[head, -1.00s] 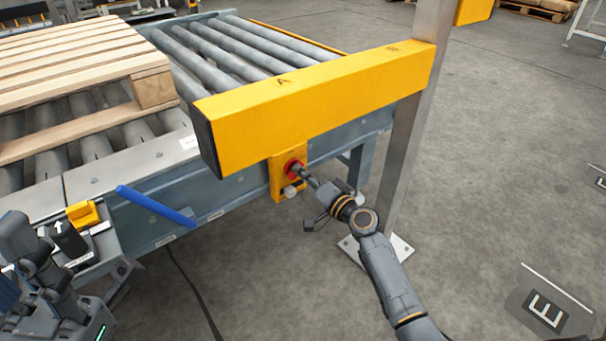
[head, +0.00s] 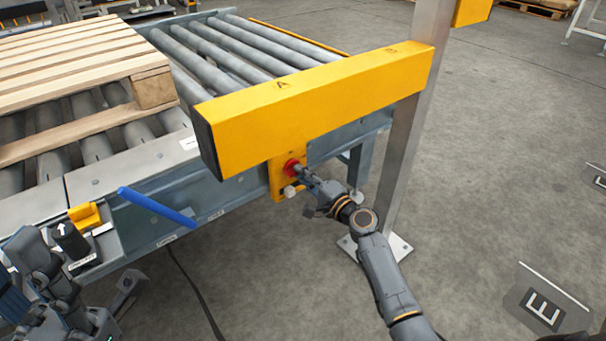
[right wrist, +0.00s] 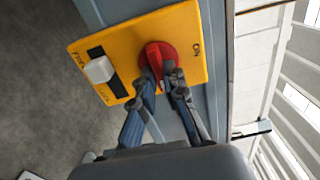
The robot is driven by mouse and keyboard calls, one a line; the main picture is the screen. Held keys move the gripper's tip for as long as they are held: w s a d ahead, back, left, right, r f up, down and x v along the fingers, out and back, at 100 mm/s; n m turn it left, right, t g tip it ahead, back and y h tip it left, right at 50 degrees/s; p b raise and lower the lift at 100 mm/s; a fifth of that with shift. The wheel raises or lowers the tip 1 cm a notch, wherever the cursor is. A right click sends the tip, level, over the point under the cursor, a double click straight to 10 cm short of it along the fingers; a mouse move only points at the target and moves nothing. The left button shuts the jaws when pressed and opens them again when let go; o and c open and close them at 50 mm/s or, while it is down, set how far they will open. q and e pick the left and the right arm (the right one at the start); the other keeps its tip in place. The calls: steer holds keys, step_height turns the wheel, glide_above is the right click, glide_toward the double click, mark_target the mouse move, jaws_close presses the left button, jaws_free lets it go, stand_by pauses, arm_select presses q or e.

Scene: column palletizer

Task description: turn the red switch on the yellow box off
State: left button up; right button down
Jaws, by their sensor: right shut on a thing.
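The yellow box (head: 281,185) hangs below the wide yellow beam on the conveyor's side. Its red switch (head: 291,167) shows in the head view, partly hidden by my right gripper (head: 302,173). In the right wrist view the red switch (right wrist: 157,56) has a raised red grip, and my right gripper's fingers (right wrist: 163,84) are shut on it from both sides. The box's plate (right wrist: 190,72) has an "ON" mark near its right edge and a white knob (right wrist: 99,70) to the left. My left gripper (head: 40,268) is at the lower left, away from the box; its fingers are unclear.
The yellow beam (head: 330,100) runs just above the switch to a metal post (head: 405,150) at its right. A roller conveyor (head: 240,45) with a wooden pallet (head: 70,60) lies behind. A blue bar (head: 157,206) sticks out at the left.

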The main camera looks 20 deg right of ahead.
stand_by(0.4)
steer(key=c, duration=1.4)
jaws_free()
steer(key=shift+s+d, duration=0.1)
steer(key=v, duration=1.1)
steer(key=shift+s, duration=0.4)
steer(key=shift+d, duration=0.1)
